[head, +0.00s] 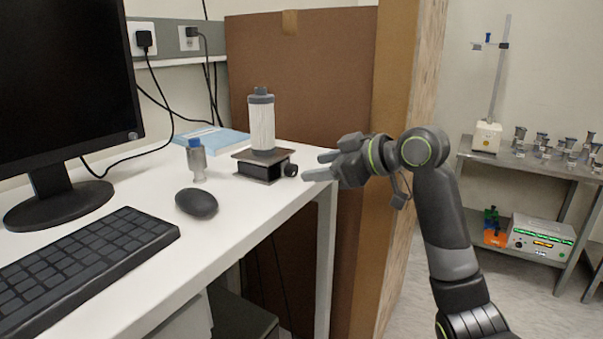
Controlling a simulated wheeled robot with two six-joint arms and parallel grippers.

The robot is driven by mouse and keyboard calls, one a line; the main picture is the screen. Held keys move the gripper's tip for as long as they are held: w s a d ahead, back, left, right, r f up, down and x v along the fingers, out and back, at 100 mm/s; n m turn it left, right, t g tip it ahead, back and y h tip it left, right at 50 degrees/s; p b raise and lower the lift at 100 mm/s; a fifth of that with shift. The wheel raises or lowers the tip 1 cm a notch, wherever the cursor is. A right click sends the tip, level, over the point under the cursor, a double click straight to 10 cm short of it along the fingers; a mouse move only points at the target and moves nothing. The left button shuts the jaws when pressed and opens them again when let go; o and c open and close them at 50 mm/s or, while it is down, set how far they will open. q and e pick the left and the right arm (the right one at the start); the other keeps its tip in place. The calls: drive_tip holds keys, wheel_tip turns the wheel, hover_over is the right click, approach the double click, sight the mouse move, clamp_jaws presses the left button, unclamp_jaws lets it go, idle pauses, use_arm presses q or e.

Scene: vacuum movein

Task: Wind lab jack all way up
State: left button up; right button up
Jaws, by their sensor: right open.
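The lab jack (258,174) stands on the white desk near its right edge, its top plate low over the base. A white ribbed cylinder (261,125) with grey caps stands upright on the top plate. The jack's round black knob (291,170) sticks out on the right side. My right gripper (312,166) comes in from the right with its fingers pointing left at the knob. It is open, with the fingertips close beside the knob; I cannot tell whether they touch it. My left gripper is not in view.
A small blue-topped bottle (196,158), a mouse (196,203), a keyboard (82,262) and a monitor (60,90) are on the desk (235,220). A blue book (222,140) lies behind the jack. A brown panel (300,75) stands close behind my right gripper.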

sight(295, 171)
drive_tip(key=x, duration=0.4)
drive_tip(key=shift+a, duration=0.15)
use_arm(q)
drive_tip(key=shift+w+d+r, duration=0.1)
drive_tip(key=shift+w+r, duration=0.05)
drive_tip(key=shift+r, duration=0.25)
use_arm(e)
drive_tip(key=shift+w+a+f, duration=0.25)
drive_tip(key=shift+w+a, duration=0.1)
drive_tip(key=shift+w, duration=0.05)
drive_tip(key=c, duration=1)
drive_tip(key=shift+r, duration=0.15)
drive_tip(key=m+p, duration=0.1)
drive_tip(key=p, duration=0.3)
drive_tip(key=m+g+y+p, duration=0.1)
drive_tip(key=p, duration=0.2)
drive_tip(key=shift+w+d+m+g+p, duration=0.1)
drive_tip(key=shift+m+g+p, duration=0.2)
drive_tip(key=shift+p, duration=0.1)
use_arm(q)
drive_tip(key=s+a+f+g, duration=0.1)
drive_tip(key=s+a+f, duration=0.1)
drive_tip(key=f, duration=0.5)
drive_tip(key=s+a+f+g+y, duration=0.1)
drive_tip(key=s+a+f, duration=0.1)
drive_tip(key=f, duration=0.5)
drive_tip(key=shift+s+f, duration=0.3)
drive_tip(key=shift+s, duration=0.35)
use_arm(e)
drive_tip(key=shift+f, duration=0.2)
